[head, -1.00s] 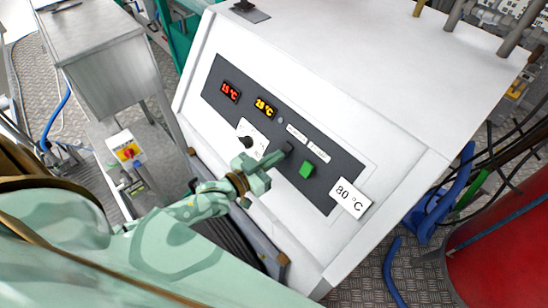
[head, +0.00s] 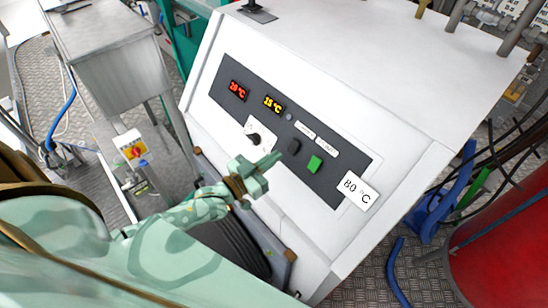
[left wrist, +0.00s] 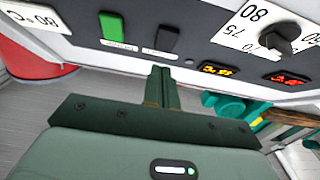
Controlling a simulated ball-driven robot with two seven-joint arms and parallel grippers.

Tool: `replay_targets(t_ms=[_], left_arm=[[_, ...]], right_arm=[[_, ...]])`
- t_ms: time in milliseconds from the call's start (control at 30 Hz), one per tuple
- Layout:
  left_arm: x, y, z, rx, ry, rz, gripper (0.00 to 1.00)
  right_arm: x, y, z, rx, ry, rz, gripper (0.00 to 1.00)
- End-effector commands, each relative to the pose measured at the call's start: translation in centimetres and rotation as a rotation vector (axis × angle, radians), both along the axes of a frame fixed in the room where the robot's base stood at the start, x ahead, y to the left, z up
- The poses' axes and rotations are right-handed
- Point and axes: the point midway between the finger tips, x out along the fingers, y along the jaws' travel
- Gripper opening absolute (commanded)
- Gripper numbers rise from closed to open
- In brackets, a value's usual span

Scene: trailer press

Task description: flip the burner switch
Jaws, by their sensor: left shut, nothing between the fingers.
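A dark panel (head: 335,190) on the white cabinet carries two rocker switches. One is black (head: 294,146) and one is bright green (head: 315,164); their small labels are too small to read, so I cannot tell which is the burner's. My left gripper (head: 275,159) is shut and empty, its tips just lower left of the black switch. In the left wrist view the shut fingers (left wrist: 162,72) point up at the panel, just below the black switch (left wrist: 168,38), with the green switch (left wrist: 112,26) to the left. The tips look apart from the switches. My right gripper is not in view.
The panel also holds a red display (head: 239,90), a yellow display (head: 274,104) and a dial (head: 254,138). An "80 °C" card (head: 356,189) sits at its right end. A red drum (head: 505,240) and blue hose lie right; a metal table (head: 105,60) stands left.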

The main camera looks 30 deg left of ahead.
Motion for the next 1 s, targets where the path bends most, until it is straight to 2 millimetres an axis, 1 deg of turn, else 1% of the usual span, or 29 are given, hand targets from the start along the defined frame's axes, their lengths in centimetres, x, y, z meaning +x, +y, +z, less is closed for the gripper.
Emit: replay_targets(t_ms=[33,100,167,267,400,500,600,733,1000], left_arm=[[-0.9,0.3,-0.8,0.002,0.007,0.000,0.00],[-1.9,0.6,-1.2,0.001,0.007,0.000,0.00],[-2.8,0.9,-1.6,0.001,0.007,0.000,0.00],[-4.3,1.5,-2.2,0.002,0.008,0.000,0.00],[-6.5,2.2,-3.0,0.001,0.006,0.000,0.00],[-7.6,2.6,-3.4,0.001,0.005,0.000,0.00],[-8.3,2.9,-3.6,0.000,0.004,0.000,0.00],[-8.6,3.0,-3.6,0.001,0.003,0.000,0.00],[-8.7,3.0,-3.6,0.001,0.003,0.000,0.00]], right_arm=[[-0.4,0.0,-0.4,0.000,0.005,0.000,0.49],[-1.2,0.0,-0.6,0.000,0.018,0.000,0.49],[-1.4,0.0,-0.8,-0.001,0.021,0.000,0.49],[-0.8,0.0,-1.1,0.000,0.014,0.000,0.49],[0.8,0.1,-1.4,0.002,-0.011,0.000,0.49],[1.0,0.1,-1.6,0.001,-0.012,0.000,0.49],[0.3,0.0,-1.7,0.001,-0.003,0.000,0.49],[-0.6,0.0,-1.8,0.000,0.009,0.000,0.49],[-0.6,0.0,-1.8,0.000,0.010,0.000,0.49]])
